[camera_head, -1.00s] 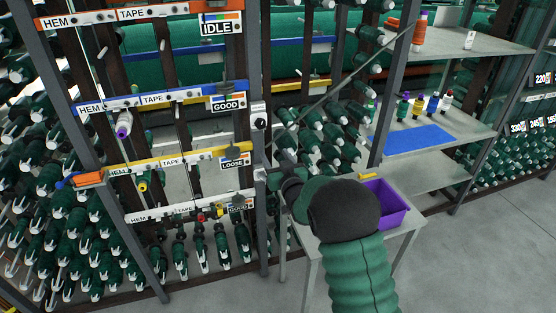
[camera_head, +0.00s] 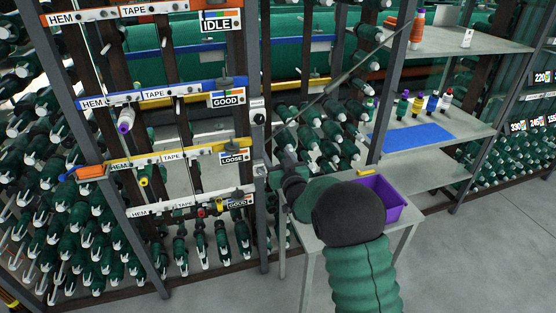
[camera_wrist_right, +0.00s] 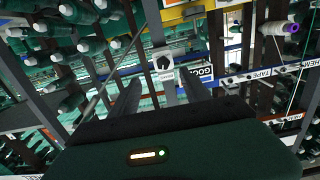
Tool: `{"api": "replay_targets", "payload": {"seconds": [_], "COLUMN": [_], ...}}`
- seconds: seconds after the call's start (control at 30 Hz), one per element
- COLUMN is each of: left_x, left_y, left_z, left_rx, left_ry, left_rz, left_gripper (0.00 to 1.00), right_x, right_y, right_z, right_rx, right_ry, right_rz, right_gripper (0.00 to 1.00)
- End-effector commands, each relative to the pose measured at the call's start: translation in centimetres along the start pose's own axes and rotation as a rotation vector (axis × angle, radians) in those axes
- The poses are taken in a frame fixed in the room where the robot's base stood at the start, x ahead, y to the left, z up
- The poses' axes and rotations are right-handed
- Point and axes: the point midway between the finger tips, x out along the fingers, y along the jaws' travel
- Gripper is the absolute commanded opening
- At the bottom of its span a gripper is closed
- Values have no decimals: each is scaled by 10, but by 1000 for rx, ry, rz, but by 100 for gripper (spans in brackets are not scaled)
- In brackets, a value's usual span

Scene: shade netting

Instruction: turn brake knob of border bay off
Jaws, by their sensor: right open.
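A white plate with a dark knob (camera_head: 258,112) is fixed on the grey upright right of the labelled rails. In the right wrist view this plate and knob (camera_wrist_right: 164,64) lie ahead, between the finger directions. Its small lettering is not readable. My right gripper (camera_wrist_right: 162,88) is open and empty, its two dark fingers apart and short of the knob. In the head view my right gripper (camera_head: 280,168) is below and right of the upright knob, partly hidden by my wrist. My left gripper is not in view.
Rails carry signs: IDLE (camera_head: 216,21), GOOD (camera_head: 228,98) and LOOSE (camera_head: 233,157). A metal table (camera_head: 310,238) with a purple bin (camera_head: 386,200) stands beside my arm. A slanted rod (camera_head: 328,88) crosses behind. Shelves with spools stand at the right; open floor lies front right.

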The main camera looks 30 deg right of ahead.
Motion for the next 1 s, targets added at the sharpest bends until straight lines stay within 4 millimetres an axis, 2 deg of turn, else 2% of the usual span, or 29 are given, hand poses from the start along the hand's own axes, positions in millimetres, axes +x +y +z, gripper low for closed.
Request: {"api": "replay_targets", "payload": {"seconds": [0.17,0.5,0.6,0.8,1.0], "left_x": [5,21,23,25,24], "left_y": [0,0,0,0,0], "left_z": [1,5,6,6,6], "left_rx": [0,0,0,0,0], "left_ry": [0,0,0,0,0], "left_rz": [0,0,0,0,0], "left_gripper": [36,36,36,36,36], "right_x": [-19,-117,-140,-164,-165], "right_y": [0,0,0,-1,-1], "right_z": [2,4,4,3,3], "right_rx": [0,0,1,0,-1], "right_ry": [-2,-2,-2,-3,-3], "right_rz": [1,1,1,0,0], "right_gripper": [55,55,55,55,55]}}
